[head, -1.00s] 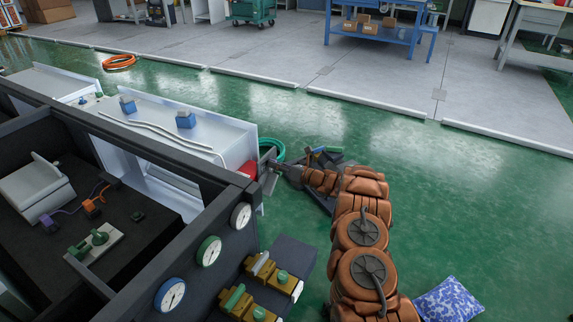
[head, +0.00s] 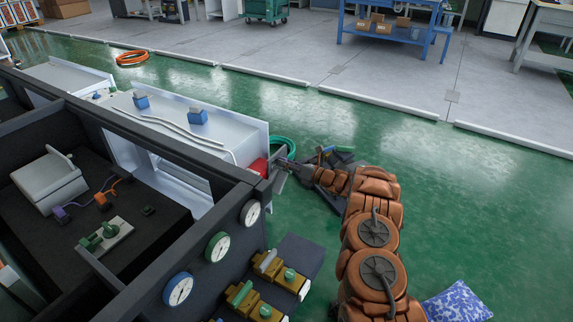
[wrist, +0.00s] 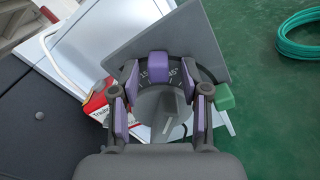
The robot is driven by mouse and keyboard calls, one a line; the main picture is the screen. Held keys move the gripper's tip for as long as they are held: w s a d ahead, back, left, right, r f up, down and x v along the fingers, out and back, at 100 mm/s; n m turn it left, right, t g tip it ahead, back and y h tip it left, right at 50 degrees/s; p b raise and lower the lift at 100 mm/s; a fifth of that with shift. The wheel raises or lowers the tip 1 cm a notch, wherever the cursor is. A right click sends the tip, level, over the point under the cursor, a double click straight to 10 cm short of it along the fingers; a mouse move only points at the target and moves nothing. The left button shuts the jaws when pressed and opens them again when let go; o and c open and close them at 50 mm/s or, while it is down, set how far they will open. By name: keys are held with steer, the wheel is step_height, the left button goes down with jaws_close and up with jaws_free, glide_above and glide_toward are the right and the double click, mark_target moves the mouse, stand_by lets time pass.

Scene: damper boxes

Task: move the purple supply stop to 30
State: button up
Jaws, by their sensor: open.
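The purple supply stop (wrist: 158,66) is a small block on the rim of a dark round dial. It stands at the top of the dial in the wrist view and covers the marks between 15 and 45. My gripper (wrist: 160,82) is open, with one finger on each side of the stop. I cannot tell whether either finger touches it. A grey handle (wrist: 160,108) crosses the dial's middle. A green block (wrist: 223,97) sits at the dial's right. In the head view my gripper (head: 280,174) is small beside the end of the white duct, and the stop is not discernible.
A grey plate (wrist: 170,35) stands just behind the dial. A red-and-white box (wrist: 95,101) is close on the left. A teal hose coil (head: 284,146) lies behind my gripper. Dark framing with several gauges (head: 218,246) fills the lower left.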

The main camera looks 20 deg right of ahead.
steer(key=v, duration=1.2)
